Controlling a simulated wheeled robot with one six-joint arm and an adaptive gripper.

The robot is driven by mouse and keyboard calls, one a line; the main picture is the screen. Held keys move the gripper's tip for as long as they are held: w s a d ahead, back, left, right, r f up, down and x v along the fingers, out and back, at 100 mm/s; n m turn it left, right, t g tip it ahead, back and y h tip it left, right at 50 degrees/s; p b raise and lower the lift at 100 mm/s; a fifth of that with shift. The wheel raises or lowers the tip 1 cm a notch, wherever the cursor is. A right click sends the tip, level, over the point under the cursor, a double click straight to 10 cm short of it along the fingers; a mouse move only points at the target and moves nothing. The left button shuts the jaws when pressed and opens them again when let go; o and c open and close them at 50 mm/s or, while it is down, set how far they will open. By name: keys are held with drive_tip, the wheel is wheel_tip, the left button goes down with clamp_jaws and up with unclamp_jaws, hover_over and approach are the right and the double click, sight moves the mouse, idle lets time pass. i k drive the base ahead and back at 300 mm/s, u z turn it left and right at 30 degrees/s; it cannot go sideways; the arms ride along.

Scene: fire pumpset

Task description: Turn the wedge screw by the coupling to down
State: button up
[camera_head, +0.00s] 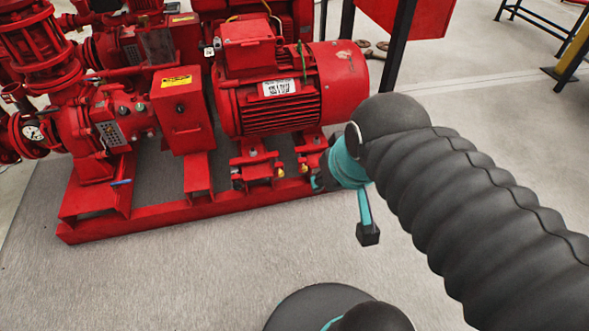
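The red coupling guard (182,118) with a yellow label stands between the pump (100,125) and the red motor (290,90). Small yellowish fittings (237,180) show at the motor's foot nearest the guard. They are too small to tell which is the wedge screw or how it is turned.
The red base frame (170,215) runs along the front under pump and motor. A blue-handled valve or tool (121,182) lies by its left end. A dark post (397,45) stands behind the motor. Grey floor (150,280) in front is clear.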

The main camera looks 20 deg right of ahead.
sight(237, 185)
drive_tip(key=z, duration=1.2)
drive_tip(key=k, duration=1)
drive_tip(key=u, duration=1.25)
drive_tip(key=i, duration=0.5)
drive_tip(key=z, duration=0.05)
